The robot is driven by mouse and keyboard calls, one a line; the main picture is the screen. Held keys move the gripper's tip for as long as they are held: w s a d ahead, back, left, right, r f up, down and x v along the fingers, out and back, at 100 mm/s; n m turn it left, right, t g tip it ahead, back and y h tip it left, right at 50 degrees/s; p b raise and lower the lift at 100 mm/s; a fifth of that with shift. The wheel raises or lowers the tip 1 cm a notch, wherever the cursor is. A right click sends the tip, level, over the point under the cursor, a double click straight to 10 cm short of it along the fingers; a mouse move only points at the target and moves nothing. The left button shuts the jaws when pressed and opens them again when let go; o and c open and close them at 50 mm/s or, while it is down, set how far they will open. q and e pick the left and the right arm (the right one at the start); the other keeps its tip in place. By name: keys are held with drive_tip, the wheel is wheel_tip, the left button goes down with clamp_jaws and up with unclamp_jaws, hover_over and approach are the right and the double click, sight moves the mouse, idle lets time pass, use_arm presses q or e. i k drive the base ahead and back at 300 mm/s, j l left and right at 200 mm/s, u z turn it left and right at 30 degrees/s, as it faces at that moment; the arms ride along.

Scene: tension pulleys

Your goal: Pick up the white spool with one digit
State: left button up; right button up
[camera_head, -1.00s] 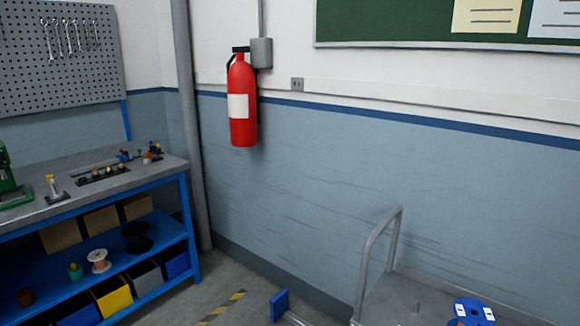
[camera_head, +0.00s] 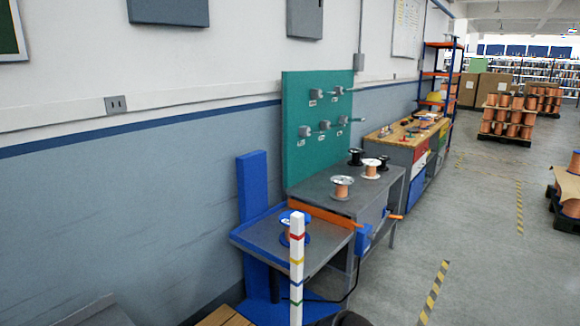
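Several spools stand on a grey bench at the middle of the head view. A copper-wound spool with pale grey-white flanges (camera_head: 342,187) stands near the bench's front. A spool with a white top flange (camera_head: 371,165) stands farther back, close to two black spools (camera_head: 355,157). A blue-flanged spool with copper wire (camera_head: 294,228) sits on the lower blue-edged table, partly hidden by a striped white post. Any digits on the spools are too small to read. Neither of my grippers is in view.
The grey bench (camera_head: 330,205) has an orange bar along its front. The white post (camera_head: 296,270) with coloured bands rises before the blue-edged table (camera_head: 252,238). A teal panel (camera_head: 300,125) stands behind. Open floor (camera_head: 440,230) lies to the right, with copper-spool pallets farther off.

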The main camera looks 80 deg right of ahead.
sight(371, 174)
drive_tip(key=z, duration=2.95)
drive_tip(key=i+z, duration=0.2)
drive_tip(key=i+l, duration=0.1)
drive_tip(key=i, duration=0.4)
drive_tip(key=i+l, duration=0.15)
drive_tip(key=i, duration=0.4)
drive_tip(key=i+l+u, duration=0.1)
drive_tip(key=i, duration=0.4)
drive_tip(key=i+l, duration=0.15)
drive_tip(key=i, duration=0.35)
drive_tip(key=i+l+u, duration=0.1)
drive_tip(key=i, duration=0.45)
drive_tip(key=i+l, duration=0.3)
drive_tip(key=i, duration=0.2)
drive_tip(key=l+u, duration=0.1)
drive_tip(key=u, duration=1.65)
drive_tip(key=i+l, duration=0.05)
